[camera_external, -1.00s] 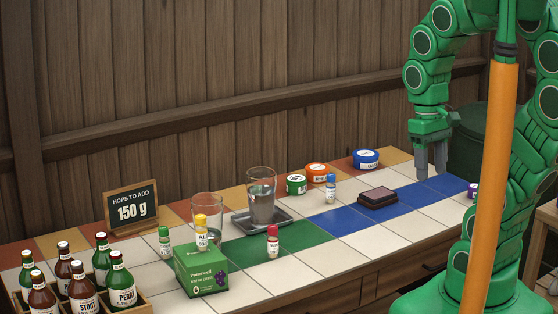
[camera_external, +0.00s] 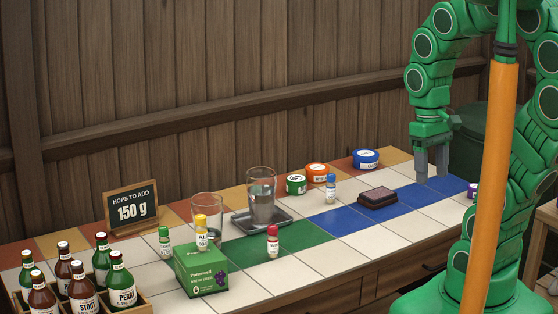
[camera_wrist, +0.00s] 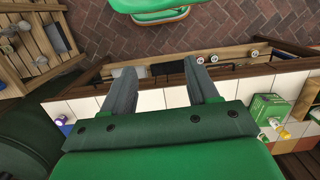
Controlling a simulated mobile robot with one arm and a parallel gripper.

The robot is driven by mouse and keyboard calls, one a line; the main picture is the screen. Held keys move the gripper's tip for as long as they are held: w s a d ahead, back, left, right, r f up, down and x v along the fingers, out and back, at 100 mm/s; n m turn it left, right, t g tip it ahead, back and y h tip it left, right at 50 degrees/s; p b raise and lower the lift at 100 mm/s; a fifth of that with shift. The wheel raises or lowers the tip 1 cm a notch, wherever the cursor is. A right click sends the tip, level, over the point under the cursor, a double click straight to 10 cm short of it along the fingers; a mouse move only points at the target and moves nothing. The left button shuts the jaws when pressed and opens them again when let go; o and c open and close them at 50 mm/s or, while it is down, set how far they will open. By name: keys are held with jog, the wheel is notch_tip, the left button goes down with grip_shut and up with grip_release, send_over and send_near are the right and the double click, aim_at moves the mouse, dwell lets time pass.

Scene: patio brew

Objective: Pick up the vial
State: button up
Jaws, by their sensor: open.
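Several small capped vials stand on the tiled counter. A blue-capped vial (camera_external: 331,188) is near the middle, a red-capped vial (camera_external: 272,241) at the front, and a green-capped vial (camera_external: 164,240) at the left. A yellow-capped vial (camera_external: 201,232) stands on the green box. A purple-capped vial (camera_external: 472,191) is at the far right, partly hidden by my arm; a purple-topped thing also shows in the wrist view (camera_wrist: 62,121). My gripper (camera_external: 432,172) is open and empty above the counter's right part, apart from every vial. Its fingers show in the wrist view (camera_wrist: 157,72).
The green box (camera_external: 202,274) stands at the front left beside a bottle crate (camera_external: 132,302). Two glasses (camera_external: 262,196), a dark tray (camera_external: 240,223), a brown pad (camera_external: 378,199) and round tins (camera_external: 366,158) occupy the counter. Blue and white tiles at right are mostly bare.

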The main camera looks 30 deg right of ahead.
jog(key=w+a+f+n, duration=0.1)
jog(key=w+a+f, duration=0.1)
jog(key=w, duration=0.9)
jog(key=n+t, duration=0.2)
jog(key=n, duration=0.2)
send_near(274, 227)
notch_tip(274, 227, down, 6)
jog(key=shift+d+f, duration=0.1)
jog(key=shift+f, duration=0.05)
jog(key=shift+w+f, duration=0.1)
jog(key=shift+f, duration=0.25)
notch_tip(274, 227, down, 2)
jog(key=shift+f, duration=0.1)
jog(key=shift+w+f, duration=0.15)
jog(key=shift+f, duration=2.5)
grip_shut()
jog(key=shift+r, duration=0.15)
